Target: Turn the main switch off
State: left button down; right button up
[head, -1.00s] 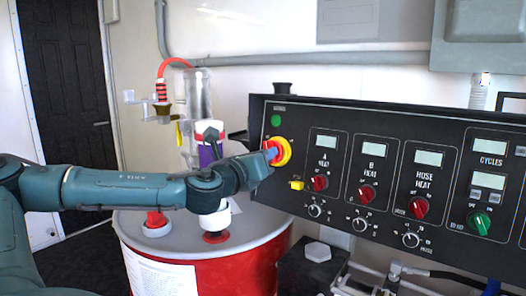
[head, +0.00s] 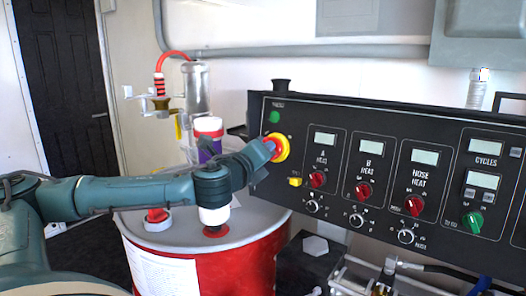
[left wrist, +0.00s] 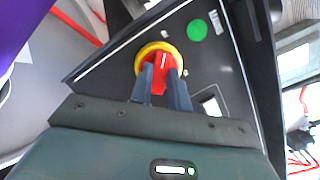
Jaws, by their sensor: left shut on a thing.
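The main switch (head: 277,146) is a red knob on a yellow ring at the left end of the black control panel. In the left wrist view the red knob (left wrist: 159,74) sits between the two fingers of my left gripper (left wrist: 161,82), which is shut on it. In the head view my left gripper (head: 268,150) reaches the switch from the left and hides part of it. My right gripper does not show.
The black panel (head: 338,222) carries several red knobs and a green knob (head: 474,222) to the right. A green button (head: 274,117) is above the switch and a small yellow piece (head: 295,182) below it. A red drum (head: 215,265) stands under my left arm.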

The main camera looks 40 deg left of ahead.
pick_arm(q)
jog(key=shift+f, duration=0.1)
jog(key=c, duration=1.3)
grip_release()
jog(key=shift+c, duration=0.2)
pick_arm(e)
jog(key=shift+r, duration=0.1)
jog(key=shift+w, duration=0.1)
